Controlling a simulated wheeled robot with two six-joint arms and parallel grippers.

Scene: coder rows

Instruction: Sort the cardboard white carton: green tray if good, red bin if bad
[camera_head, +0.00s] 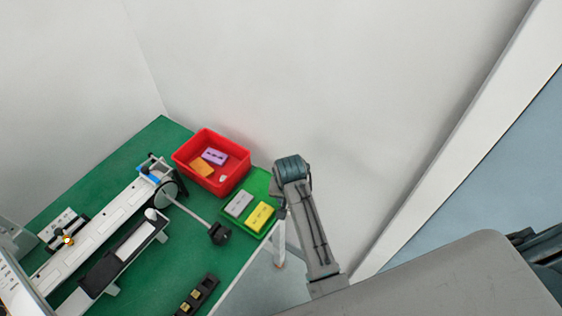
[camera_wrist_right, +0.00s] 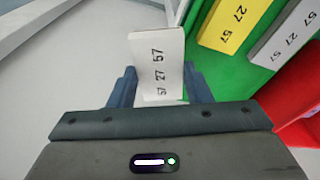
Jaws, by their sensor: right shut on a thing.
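In the right wrist view a white carton (camera_wrist_right: 157,60) printed "57 27 57" sits between the two fingers of my right gripper (camera_wrist_right: 160,90), which is shut on it. The carton is off the table, beside the green tray (camera_wrist_right: 258,74). In the head view the green tray (camera_head: 232,222) holds a grey-white carton and a yellow carton. The red bin (camera_head: 183,164) is behind it, with an orange and a purple carton and a small white piece inside. It also shows in the right wrist view (camera_wrist_right: 290,100). My left gripper is not in view.
The green table (camera_head: 104,162) carries a long white rail device (camera_head: 100,220), a round magnifier on an arm (camera_head: 200,219), and a black holder (camera_head: 197,294) with small yellow-marked pieces. Walls stand behind the table. Open floor lies to the right of the table edge.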

